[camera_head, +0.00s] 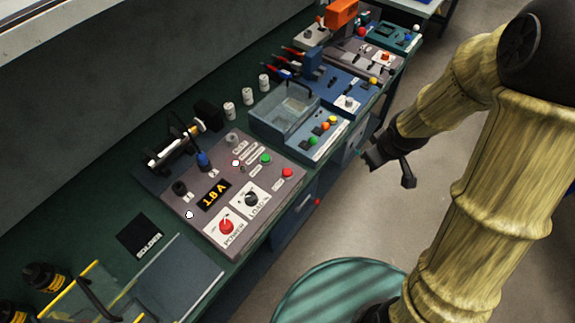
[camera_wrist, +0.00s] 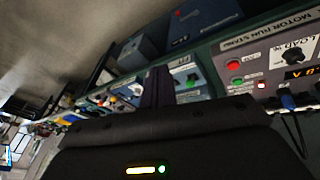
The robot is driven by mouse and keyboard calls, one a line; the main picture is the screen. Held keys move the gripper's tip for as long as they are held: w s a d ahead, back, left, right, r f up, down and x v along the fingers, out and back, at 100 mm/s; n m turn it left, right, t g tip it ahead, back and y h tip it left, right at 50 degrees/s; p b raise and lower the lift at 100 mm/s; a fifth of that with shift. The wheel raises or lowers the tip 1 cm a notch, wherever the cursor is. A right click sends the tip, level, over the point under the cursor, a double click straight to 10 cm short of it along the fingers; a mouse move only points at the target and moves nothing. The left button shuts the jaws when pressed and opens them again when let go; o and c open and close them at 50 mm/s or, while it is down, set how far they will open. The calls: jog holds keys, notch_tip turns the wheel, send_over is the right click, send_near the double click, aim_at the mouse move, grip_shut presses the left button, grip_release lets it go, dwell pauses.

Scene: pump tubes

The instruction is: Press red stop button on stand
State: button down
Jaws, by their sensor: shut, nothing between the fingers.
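The motor stand (camera_head: 200,205) is a grey panel with a "1.8 A" display, on the green bench. Its red button (camera_head: 287,173) sits near the panel's right corner, beside a green button (camera_head: 266,158). In the wrist view, a panel labelled "MOTOR RUN STAND" (camera_wrist: 262,52) shows a red button (camera_wrist: 233,65) and a green one, right of my fingers. My gripper (camera_head: 388,166) is shut and empty, out over the floor side of the bench, right of the stand and apart from it. Its fingers (camera_wrist: 158,88) also show in the wrist view.
The stand also carries a red power knob (camera_head: 226,226) and a black load knob (camera_head: 251,199). A blue tank station (camera_head: 283,108) with coloured buttons stands beside it, other stations behind. A teal round top (camera_head: 340,290) stands in front. Grey floor (camera_head: 345,215) is clear between.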

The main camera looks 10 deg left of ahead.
jog(key=w+a+f+n+y+p, duration=0.3)
jog(key=w+a+n, duration=0.1)
jog(key=a+n, duration=0.5)
jog(key=n+g+y+p, duration=0.2)
jog(key=n+y+p, duration=0.25)
jog(key=n, duration=0.25)
send_over(291, 173)
notch_tip(291, 173, down, 3)
jog(key=shift+a+r+y+b, duration=0.1)
jog(key=shift+r+y+b, duration=0.05)
jog(key=shift+y+b, duration=0.2)
notch_tip(291, 173, down, 9)
jog(key=b, duration=0.6)
jog(key=shift+r+b, duration=0.1)
jog(key=shift+b, duration=0.25)
jog(key=shift+f+b, duration=0.4)
jog(key=shift+b, duration=0.05)
